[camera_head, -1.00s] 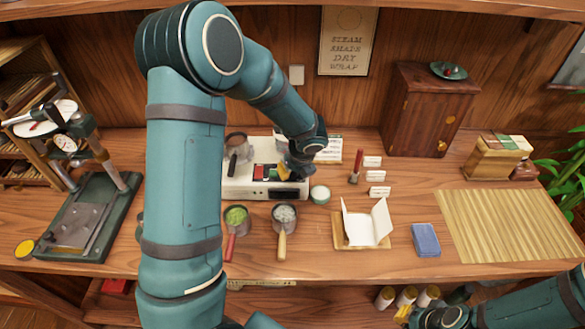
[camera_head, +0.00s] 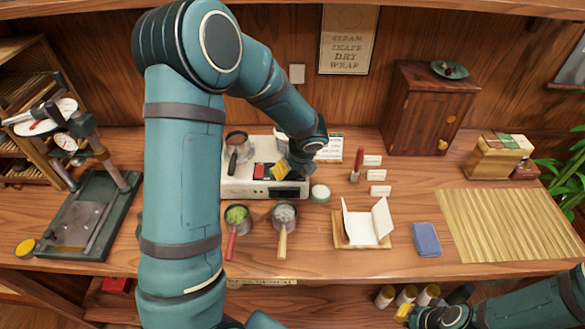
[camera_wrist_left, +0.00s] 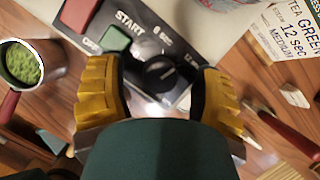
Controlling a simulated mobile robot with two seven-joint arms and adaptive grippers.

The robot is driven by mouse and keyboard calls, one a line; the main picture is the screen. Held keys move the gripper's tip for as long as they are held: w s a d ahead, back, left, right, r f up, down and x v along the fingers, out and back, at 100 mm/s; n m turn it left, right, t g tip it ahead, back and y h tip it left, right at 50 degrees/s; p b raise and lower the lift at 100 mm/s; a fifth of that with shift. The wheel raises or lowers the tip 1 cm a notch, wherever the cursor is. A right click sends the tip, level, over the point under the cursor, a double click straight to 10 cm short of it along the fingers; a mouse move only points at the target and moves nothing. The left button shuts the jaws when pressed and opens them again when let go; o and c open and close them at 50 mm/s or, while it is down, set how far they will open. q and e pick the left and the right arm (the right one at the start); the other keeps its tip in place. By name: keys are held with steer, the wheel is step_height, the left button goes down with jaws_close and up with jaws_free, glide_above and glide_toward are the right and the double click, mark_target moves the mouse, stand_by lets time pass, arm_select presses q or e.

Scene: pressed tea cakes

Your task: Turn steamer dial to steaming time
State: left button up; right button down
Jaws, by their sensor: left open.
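The white steamer (camera_head: 236,188) stands at the back middle of the bench. In the left wrist view its black dial (camera_wrist_left: 160,73) sits on a dark panel with time marks; one reads 12 sec. My left gripper (camera_head: 282,172) is over the steamer's right part and hides the dial in the head view. In the wrist view the left gripper (camera_wrist_left: 160,88) is open, with yellow fingers on either side of the dial, apart from it. My right gripper (camera_head: 405,312) is low at the bottom right, away from the steamer; its jaw opening is unclear.
A card (camera_wrist_left: 287,40) reads TEA GREEN, 12 sec, MEDIUM. A red button (camera_wrist_left: 78,14) and green button (camera_wrist_left: 113,40) lie beside the dial. Two handled cups, one green-filled (camera_head: 236,214), one pale-filled (camera_head: 284,214), stand before the steamer. A small white-topped jar (camera_head: 320,193) is close right.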

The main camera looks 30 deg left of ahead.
arm_select(q)
steer(key=v, duration=1.1)
steer(key=shift+r, duration=0.25)
steer(key=shift+o, duration=0.2)
steer(key=shift+s+d, duration=0.1)
steer(key=w+a+r+n+g+h+p, duration=0.2)
steer(key=a+n+h, duration=0.2)
steer(key=n, duration=1.4)
step_height(320, 180, down, 13)
steer(key=shift+w+f+b, duration=0.1)
steer(key=shift+f+b, duration=0.05)
steer(key=shift+b, duration=0.5)
jaws_close()
steer(key=shift+m, duration=0.3)
